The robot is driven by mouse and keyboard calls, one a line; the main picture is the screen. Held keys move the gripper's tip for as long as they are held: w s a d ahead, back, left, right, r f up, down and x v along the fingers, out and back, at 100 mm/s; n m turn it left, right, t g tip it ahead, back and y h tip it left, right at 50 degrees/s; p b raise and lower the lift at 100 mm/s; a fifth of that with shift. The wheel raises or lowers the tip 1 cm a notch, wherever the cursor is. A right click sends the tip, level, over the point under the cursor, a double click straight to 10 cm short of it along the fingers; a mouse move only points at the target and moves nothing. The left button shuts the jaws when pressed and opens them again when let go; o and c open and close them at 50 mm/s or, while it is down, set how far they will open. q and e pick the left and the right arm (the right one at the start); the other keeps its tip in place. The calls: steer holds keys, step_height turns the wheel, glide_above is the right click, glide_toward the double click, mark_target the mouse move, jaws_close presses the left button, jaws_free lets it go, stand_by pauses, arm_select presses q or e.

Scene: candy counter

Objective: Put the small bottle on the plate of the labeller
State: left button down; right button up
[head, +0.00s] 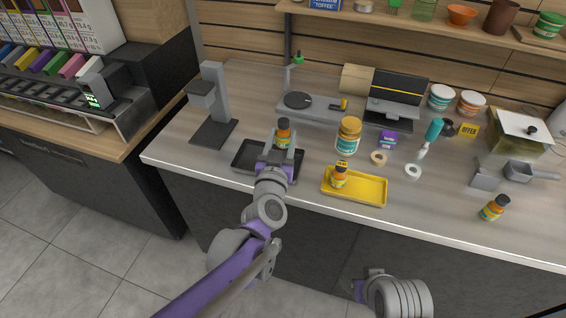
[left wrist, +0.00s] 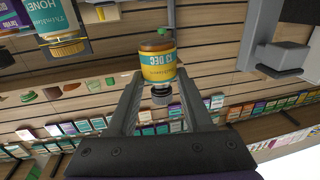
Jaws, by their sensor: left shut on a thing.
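My left gripper (head: 284,143) is shut on a small orange-brown bottle (head: 283,131) with a dark cap and a yellow and teal label. In the left wrist view the bottle (left wrist: 158,68) sits between the fingertips, and its label reads 13 DEC. In the head view the gripper and bottle appear over the black tray (head: 243,157). Behind them is the labeller, a grey base (head: 320,104) with a round dark plate (head: 298,100) and a green-topped post. The plate looks empty. My right gripper (head: 360,289) is low in the head view, away from the counter; its fingers are unclear.
A yellow tray (head: 368,190) holds a similar bottle (head: 340,180); another bottle (head: 493,209) stands at right. A large jar (head: 348,136) stands right of my left gripper. A grey stand (head: 212,105) rises at left.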

arm_select(q)
step_height(320, 180, down, 8)
steer(key=shift+r+b, duration=0.1)
steer(key=shift+b, duration=0.5)
steer(key=shift+w+f, duration=0.1)
steer(key=shift+f, duration=0.25)
steer(key=shift+c, duration=1.5)
jaws_free()
steer(key=shift+r, duration=0.1)
steer(key=shift+r, duration=0.1)
steer(key=s+a, duration=0.1)
steer(key=s, duration=1)
steer(key=shift+b, duration=0.35)
